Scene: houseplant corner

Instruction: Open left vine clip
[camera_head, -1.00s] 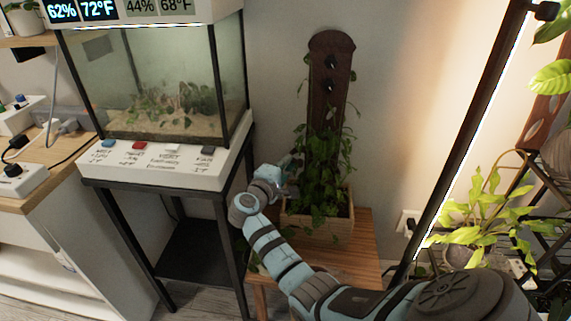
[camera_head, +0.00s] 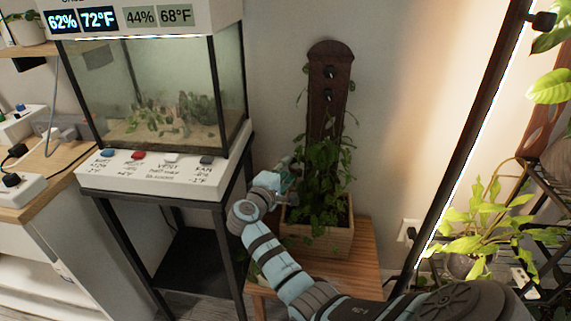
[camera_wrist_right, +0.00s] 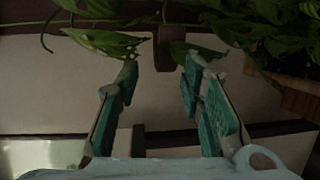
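Two small dark knob-like pieces, perhaps the vine clips, sit one above the other on the upper wooden board (camera_head: 330,116): an upper one (camera_head: 328,72) and a lower one (camera_head: 327,95). I cannot tell which is the left clip; leaves may hide others. A leafy vine (camera_head: 322,165) climbs the board from a wooden planter (camera_head: 318,240). My right gripper (camera_head: 290,176) is at the left side of the foliage, below both knobs. In the right wrist view my right gripper (camera_wrist_right: 160,78) has its fingers apart, with leaves (camera_wrist_right: 110,42) just beyond the tips. My left gripper is out of view.
The planter stands on a wooden stool (camera_head: 350,262). A glass terrarium (camera_head: 165,95) on a black stand (camera_head: 180,205) is to the left, near my right arm. A dark slanted pole (camera_head: 462,120) and a bright-leaved plant (camera_head: 480,220) are on the right.

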